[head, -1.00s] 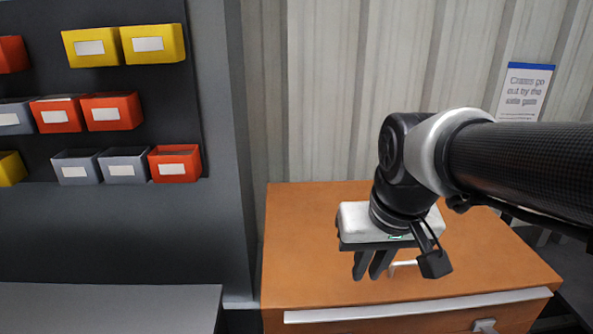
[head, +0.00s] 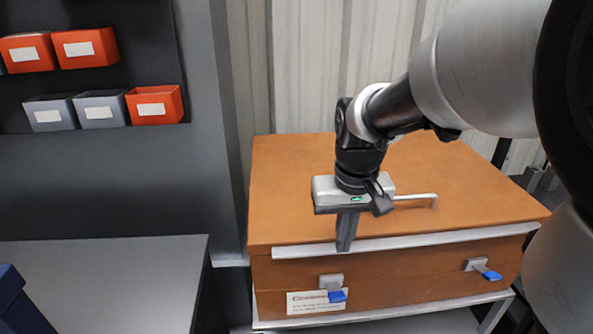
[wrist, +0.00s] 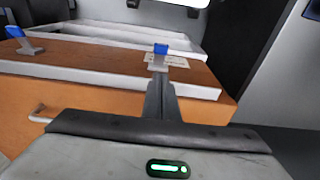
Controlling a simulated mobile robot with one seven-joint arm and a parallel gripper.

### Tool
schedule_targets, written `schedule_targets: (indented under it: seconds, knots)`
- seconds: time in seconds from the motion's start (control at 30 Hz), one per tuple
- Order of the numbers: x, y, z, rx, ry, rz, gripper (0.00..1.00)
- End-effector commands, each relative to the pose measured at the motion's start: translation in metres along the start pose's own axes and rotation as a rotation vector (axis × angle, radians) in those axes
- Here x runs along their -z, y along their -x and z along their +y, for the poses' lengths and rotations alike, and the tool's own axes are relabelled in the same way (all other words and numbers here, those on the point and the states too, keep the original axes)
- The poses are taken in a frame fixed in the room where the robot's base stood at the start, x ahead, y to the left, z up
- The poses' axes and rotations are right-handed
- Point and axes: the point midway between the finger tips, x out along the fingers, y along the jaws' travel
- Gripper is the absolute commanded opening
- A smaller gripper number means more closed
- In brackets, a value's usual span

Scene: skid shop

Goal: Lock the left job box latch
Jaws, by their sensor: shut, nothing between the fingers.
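The orange job box (head: 300,185) stands with its lid down, a pale metal strip along the lid's front edge. The left latch (head: 333,288), a grey plate with a blue-tipped lever, sits on the front face above a white label. Its blue tip also shows in the wrist view (wrist: 161,49). The right latch (head: 483,268) is similar, its blue lever slanting down to the right. My gripper (head: 344,248) points down, fingers together and empty, near the lid's front edge, above and behind the left latch. It appears apart from the latch; contact with the lid is unclear.
A lid handle (head: 415,198) is just right of my gripper. A grey bench (head: 100,280) stands at the left, with a dark blue object (head: 20,305) on it. Red and grey bins (head: 155,106) hang on the panel. A grey post stands beside the box.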

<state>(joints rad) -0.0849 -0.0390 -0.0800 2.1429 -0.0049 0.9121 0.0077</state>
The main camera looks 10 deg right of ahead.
Motion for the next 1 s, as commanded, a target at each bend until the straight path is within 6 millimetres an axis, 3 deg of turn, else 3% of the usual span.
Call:
schedule_targets:
  seconds: [0.5, 0.73, 1.0]
  knots:
    - [-0.002, -0.102, 0.0, 0.0, 0.0, -0.006, 0.0]
    - [-0.017, -0.126, 0.0, 0.0, 0.001, -0.002, 0.0]
    - [-0.02, -0.131, 0.0, 0.0, 0.0, -0.001, 0.0]
